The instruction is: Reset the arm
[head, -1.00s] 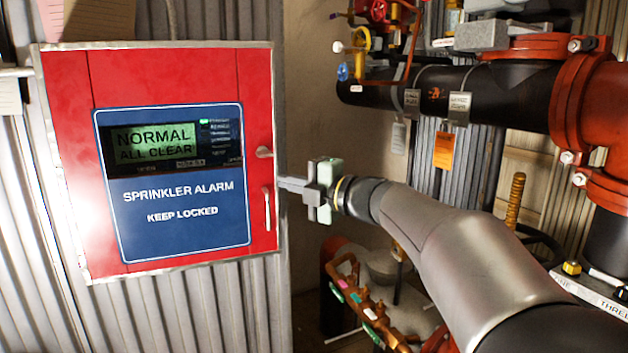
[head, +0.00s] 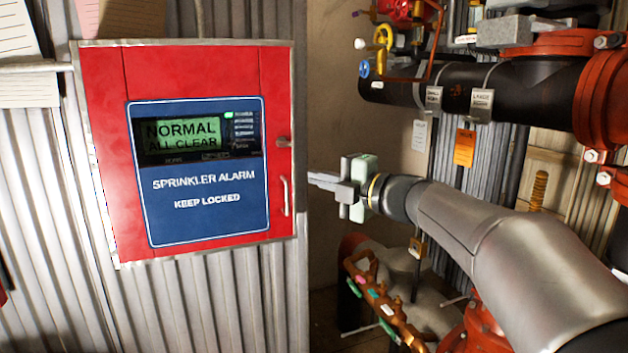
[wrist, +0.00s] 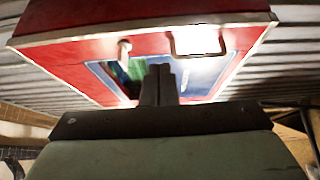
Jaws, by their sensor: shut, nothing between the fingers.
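My gripper (head: 322,181) is in the middle of the head view, just right of the red sprinkler alarm box (head: 110,150). Its fingers are shut with nothing between them and point left toward the box, with a gap to its right edge. In the wrist view the closed fingers (wrist: 158,85) stand in front of the red alarm box (wrist: 75,50). The box door is closed, with a small knob (head: 284,141) and a pull handle (head: 286,197) on its right side. Its screen (head: 181,135) reads NORMAL ALL CLEAR.
A thick black pipe (head: 455,88) with hanging tags runs behind and above my arm. Large red couplings (head: 600,95) are at the right. An orange-brown manifold (head: 385,300) with coloured tags sits below my arm. Corrugated wall (head: 205,305) is behind the box.

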